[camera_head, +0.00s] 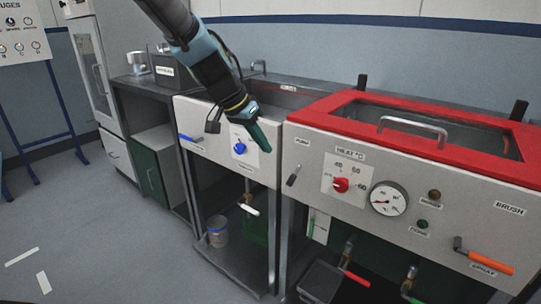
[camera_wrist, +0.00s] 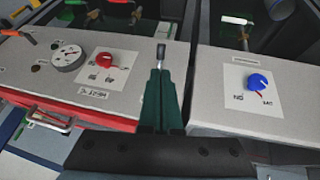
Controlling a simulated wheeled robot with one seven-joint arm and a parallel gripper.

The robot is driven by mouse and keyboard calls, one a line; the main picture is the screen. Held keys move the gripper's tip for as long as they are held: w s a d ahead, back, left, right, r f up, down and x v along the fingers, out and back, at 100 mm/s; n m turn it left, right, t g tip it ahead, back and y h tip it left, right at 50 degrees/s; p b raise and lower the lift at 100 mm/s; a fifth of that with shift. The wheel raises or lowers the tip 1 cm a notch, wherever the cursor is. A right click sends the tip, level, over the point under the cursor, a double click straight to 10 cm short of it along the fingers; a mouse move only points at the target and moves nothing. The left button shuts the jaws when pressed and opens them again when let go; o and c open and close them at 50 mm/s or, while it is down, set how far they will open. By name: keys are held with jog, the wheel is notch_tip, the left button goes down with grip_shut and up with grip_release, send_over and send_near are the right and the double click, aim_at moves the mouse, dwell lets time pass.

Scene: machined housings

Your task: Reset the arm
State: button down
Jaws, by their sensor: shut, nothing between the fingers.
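My gripper (camera_head: 266,149) has green fingers, which are shut and empty. In the head view it hangs tilted in front of the sink unit, right of the blue knob (camera_head: 240,148). The blue knob also shows at right in the wrist view (camera_wrist: 258,81).
A red-lidded washer (camera_head: 452,146) with a metal handle (camera_head: 412,124), red heat knob (camera_head: 341,185) and gauge (camera_head: 388,198) stands at right. An orange spray handle (camera_head: 484,262) sticks out. A bucket (camera_head: 217,231) stands on the lower shelf. Floor at left is mostly clear.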

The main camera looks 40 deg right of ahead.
jog(key=shift+a+r, duration=0.2)
jog(key=shift+r, duration=0.1)
jog(key=w+a+n+t+y+p, duration=0.15)
jog(key=w+a+n, duration=0.25)
jog(key=a, duration=0.8)
jog(key=w+a+n+t+y+p, duration=0.1)
jog(key=w+a+n+y+p, duration=0.2)
jog(key=a, duration=0.8)
jog(key=s+a+r+n+p, duration=0.1)
jog(key=s+a+n, duration=0.1)
jog(key=a, duration=0.8)
jog(key=s+a+n+y+p, duration=0.1)
jog(key=a+n, duration=0.4)
jog(key=a, duration=0.5)
jog(key=shift+s+a+r, duration=0.25)
jog(key=shift+s+r, duration=0.1)
jog(key=shift+s, duration=0.3)
